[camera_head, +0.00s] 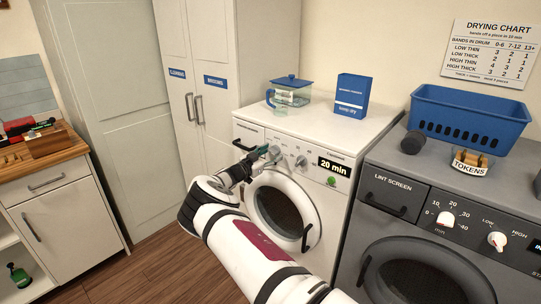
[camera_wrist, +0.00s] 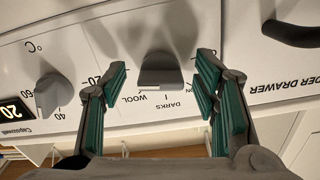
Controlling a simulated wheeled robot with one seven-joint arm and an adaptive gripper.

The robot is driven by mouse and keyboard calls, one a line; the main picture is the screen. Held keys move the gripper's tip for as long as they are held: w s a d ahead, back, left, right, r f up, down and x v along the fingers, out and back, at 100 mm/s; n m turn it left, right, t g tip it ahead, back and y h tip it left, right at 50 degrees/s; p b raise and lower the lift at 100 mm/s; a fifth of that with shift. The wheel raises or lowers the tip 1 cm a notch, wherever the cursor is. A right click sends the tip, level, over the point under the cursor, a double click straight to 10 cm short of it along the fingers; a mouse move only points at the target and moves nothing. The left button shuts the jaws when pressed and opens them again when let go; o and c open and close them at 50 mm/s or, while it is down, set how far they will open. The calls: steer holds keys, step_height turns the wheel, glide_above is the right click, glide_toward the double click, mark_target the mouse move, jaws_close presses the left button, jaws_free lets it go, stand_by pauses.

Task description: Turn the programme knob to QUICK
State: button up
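The white washing machine (camera_head: 292,123) has a control panel with grey knobs and a display (camera_head: 333,167) reading 20 min. The programme knob (camera_wrist: 160,72) is grey and sits in the middle of the wrist view, where the panel appears upside down. Labels DARKS and WOOL show beside it; I cannot read QUICK. My gripper (camera_wrist: 163,75) is open, its green-padded fingers on either side of the knob with gaps to it. In the head view my gripper (camera_head: 258,156) is at the panel's left part and partly hides the knobs there.
A temperature knob (camera_wrist: 52,94) sits beside the programme knob. The drawer handle (camera_wrist: 291,34) is on the other side. The round door (camera_head: 283,208) is below the panel. A dark grey dryer (camera_head: 402,168) stands at right, with a blue basket (camera_head: 468,120) on it.

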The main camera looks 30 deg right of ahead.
steer(key=v, duration=1.2)
steer(key=shift+r, duration=0.1)
steer(key=shift+d, duration=0.1)
